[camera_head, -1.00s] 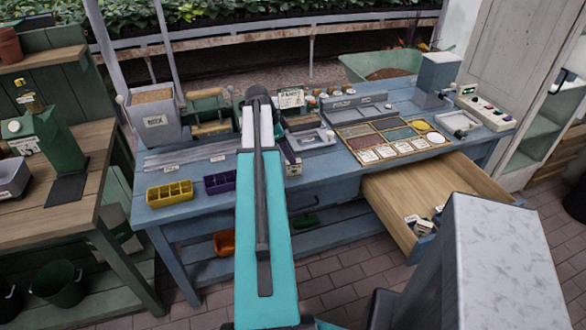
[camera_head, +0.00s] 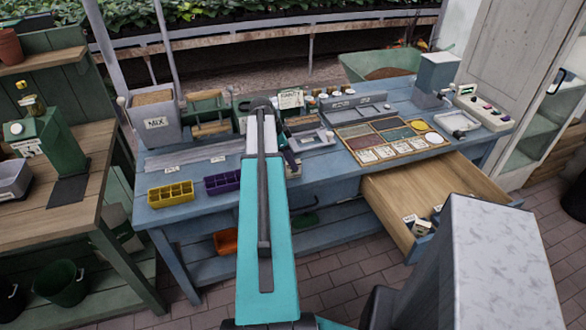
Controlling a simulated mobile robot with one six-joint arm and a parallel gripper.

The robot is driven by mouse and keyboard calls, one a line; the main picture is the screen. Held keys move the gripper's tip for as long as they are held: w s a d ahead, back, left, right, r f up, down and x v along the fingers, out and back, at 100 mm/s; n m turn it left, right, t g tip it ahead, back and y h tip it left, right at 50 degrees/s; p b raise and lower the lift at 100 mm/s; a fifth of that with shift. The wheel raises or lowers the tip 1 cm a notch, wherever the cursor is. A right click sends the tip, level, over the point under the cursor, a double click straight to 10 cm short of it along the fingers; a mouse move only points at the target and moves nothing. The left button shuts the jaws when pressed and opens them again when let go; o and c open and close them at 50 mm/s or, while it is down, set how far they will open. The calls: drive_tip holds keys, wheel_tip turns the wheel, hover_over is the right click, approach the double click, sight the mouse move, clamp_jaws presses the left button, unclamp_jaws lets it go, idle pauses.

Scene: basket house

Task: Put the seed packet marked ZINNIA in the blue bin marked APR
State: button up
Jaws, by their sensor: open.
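My teal arm (camera_head: 266,230) reaches forward over the blue workbench. The dark end of my gripper (camera_head: 290,160) shows only partly, just right of the arm, low over the bench; its jaws are open. A small pale labelled thing (camera_head: 293,171) is right below it, too small to read; I cannot tell whether they touch. The pulled-out wooden drawer (camera_head: 400,190) holds blue bins (camera_head: 421,228) with small pale labels or packets at its front right, partly hidden by my body. No ZINNIA or APR marking is readable.
The blue bench bears a yellow divided tray (camera_head: 170,194), a purple divided tray (camera_head: 223,182), a grey box (camera_head: 157,124) and a wooden tray (camera_head: 412,152) of coloured compartments. The open drawer juts out at the right. A green-framed bench (camera_head: 75,170) stands at left.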

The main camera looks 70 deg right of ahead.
drive_tip(key=shift+p+x, duration=0.3)
drive_tip(key=shift+x, duration=1)
clamp_jaws()
